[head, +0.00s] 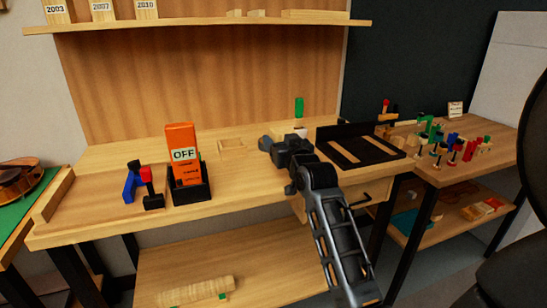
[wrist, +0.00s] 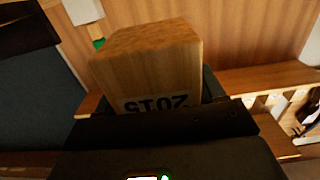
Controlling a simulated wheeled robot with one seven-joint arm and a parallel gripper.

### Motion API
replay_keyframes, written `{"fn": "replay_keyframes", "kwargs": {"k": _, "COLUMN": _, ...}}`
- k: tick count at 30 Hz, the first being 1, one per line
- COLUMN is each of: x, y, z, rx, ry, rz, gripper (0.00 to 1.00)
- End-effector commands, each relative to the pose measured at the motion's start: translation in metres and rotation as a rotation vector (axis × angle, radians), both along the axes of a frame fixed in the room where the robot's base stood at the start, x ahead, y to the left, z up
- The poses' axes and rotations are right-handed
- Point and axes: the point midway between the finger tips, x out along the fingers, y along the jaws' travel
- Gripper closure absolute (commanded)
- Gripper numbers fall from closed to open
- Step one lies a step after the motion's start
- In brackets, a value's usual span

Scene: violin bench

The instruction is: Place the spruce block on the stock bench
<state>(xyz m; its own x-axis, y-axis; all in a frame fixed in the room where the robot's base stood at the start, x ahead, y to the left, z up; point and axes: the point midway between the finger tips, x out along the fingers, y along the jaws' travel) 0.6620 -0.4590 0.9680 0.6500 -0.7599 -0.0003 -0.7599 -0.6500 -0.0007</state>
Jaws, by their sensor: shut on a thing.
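A pale wooden block, apparently the spruce block (wrist: 148,55), fills the middle of the wrist view. Its near face carries dark digits, upside down, that look like 2015. My gripper (wrist: 160,105) is shut on it. In the head view my gripper (head: 272,146) is over the right part of the middle wooden bench (head: 100,215), and the block is hidden there behind my gripper and arm. No label shows which bench is the stock bench.
A black tray (head: 362,148) lies right of my gripper. A wall shelf (head: 200,22) with labelled blocks hangs above. Another bench (head: 490,152) holds several small clamps.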

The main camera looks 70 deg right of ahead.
Motion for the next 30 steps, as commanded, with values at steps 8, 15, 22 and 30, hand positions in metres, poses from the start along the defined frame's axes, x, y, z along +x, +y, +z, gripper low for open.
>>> {"fn": "replay_keyframes", "kwargs": {"k": 8, "x": 0.019, "y": 0.004, "z": -0.016, "rx": 0.0, "ry": 0.0, "rz": -0.001, "gripper": 0.67}}
{"fn": "replay_keyframes", "kwargs": {"k": 15, "x": 0.018, "y": 0.004, "z": -0.048, "rx": 0.001, "ry": 0.001, "rz": -0.001, "gripper": 0.67}}
{"fn": "replay_keyframes", "kwargs": {"k": 22, "x": 0.019, "y": 0.004, "z": -0.051, "rx": -0.002, "ry": -0.001, "rz": -0.001, "gripper": 0.67}}
{"fn": "replay_keyframes", "kwargs": {"k": 30, "x": 0.019, "y": 0.004, "z": -0.054, "rx": 0.0, "ry": 0.0, "rz": 0.0, "gripper": 0.27}}
